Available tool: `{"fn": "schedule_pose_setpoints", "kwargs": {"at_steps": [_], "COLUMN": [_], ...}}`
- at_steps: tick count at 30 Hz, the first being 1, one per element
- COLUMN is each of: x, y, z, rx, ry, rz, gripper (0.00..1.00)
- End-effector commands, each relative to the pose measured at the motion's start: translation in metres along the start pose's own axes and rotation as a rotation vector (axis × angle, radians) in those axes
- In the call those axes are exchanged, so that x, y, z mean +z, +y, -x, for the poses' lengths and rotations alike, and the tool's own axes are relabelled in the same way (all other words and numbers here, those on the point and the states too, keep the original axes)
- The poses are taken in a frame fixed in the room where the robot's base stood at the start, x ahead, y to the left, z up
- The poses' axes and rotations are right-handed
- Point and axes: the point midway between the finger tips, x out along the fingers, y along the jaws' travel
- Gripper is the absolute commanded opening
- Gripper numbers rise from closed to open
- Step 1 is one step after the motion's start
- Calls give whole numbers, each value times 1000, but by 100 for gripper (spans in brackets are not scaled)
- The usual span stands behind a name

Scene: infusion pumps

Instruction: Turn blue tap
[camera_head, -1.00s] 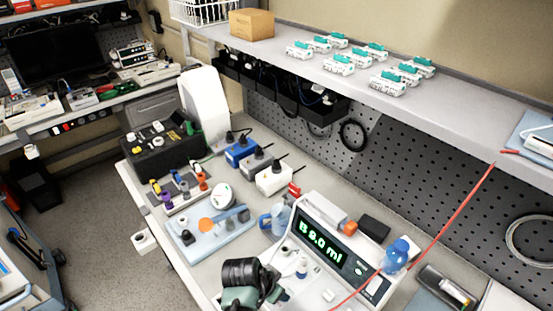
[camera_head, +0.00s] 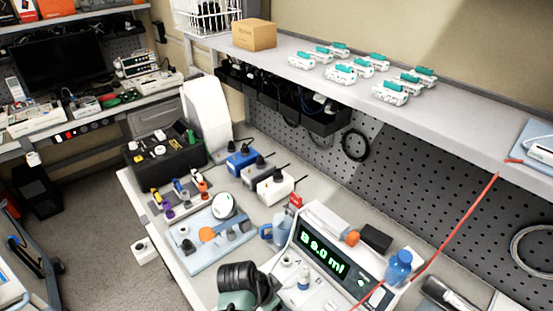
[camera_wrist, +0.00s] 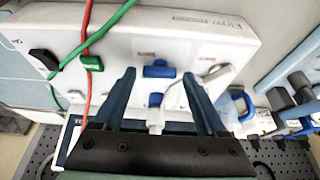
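The blue tap (camera_wrist: 159,70) sits on the face of a white panel (camera_wrist: 215,45) in the wrist view, under a small red label. My gripper (camera_wrist: 158,76) is open, its two dark fingers pointing at the panel, one on each side of the blue tap. I cannot tell whether either finger touches it. A second small blue piece (camera_wrist: 156,99) and a white fitting (camera_wrist: 155,119) are lower between the fingers. A green tap (camera_wrist: 92,63) with red and green tubes is to the left. In the head view the fingertips and the blue tap cannot be made out.
In the wrist view, a black knob (camera_wrist: 43,60) is at the far left and blue-handled parts are at the right. In the head view, a pump with a green display (camera_head: 322,254), a blue bottle (camera_head: 398,267) and a red tube (camera_head: 455,226) crowd the bench.

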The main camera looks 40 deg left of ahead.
Motion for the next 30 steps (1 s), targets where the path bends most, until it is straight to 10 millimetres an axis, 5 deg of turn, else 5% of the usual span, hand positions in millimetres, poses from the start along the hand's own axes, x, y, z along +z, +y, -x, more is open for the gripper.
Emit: {"fn": "schedule_pose_setpoints", "kwargs": {"at_steps": [14,30], "x": [1,0], "y": [0,-1], "z": [7,100], "rx": [0,-3], "ry": [-1,1], "rz": [2,2], "gripper": [85,85]}}
